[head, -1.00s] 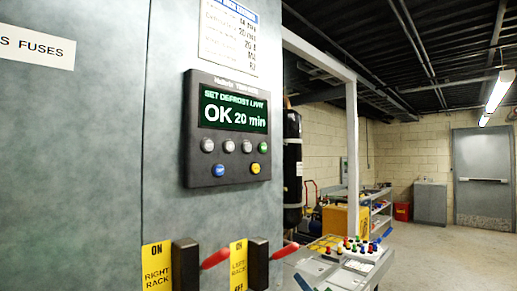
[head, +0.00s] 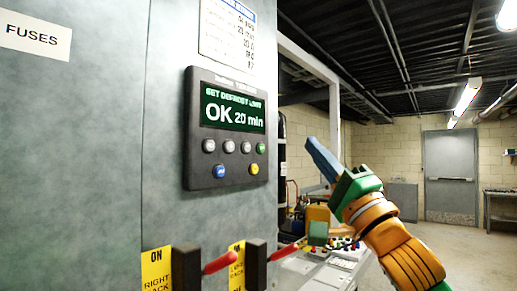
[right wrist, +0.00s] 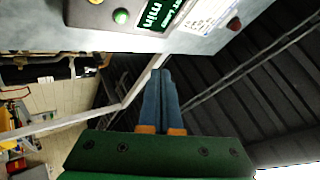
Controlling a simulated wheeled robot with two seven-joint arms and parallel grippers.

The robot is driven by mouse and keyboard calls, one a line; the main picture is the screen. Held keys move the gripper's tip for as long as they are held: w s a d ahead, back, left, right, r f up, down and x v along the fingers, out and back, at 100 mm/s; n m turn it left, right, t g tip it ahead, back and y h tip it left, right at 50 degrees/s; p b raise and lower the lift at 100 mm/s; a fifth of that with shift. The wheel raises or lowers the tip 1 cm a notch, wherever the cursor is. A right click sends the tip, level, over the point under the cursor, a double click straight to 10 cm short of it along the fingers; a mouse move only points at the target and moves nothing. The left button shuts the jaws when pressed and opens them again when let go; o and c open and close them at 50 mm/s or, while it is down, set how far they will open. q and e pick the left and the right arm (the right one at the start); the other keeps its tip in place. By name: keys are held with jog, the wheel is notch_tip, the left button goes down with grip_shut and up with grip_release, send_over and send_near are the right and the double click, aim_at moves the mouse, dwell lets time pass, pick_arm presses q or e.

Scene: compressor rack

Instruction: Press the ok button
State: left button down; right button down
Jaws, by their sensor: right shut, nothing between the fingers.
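The dark control panel (head: 194,155) is mounted on the grey cabinet. Its green display (head: 233,107) reads "SET DEFROST LIMIT" and "OK 20 min". Below are a row of grey buttons with a green button (head: 262,147) at the right end, then a blue button (head: 219,171) and a yellow button (head: 254,169). No label on the green button is legible. My right gripper (head: 312,145) is to the right of the panel, apart from it, with blue fingers closed together and empty. In the right wrist view the fingers (right wrist: 163,80) point toward the cabinet edge, and the green button (right wrist: 121,16) shows above left.
Two red-handled levers stick out below the panel, the right rack lever (head: 222,262) and the left rack lever (head: 285,251). A bench with colored knobs (head: 335,250) stands behind my right arm. Open floor lies at the right, before a grey door (head: 450,177).

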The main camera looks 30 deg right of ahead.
aim_at(261, 148)
jog(key=shift+w+d, duration=0.1)
jog(key=shift+d, duration=0.1)
jog(key=w+a+p, duration=0.3)
jog(key=w, duration=0.5)
jog(key=shift+a, duration=0.25)
jog(key=shift+w, duration=0.1)
dwell(1.7)
jog(key=shift+w+a, duration=0.2)
jog(key=shift+w, duration=0.15)
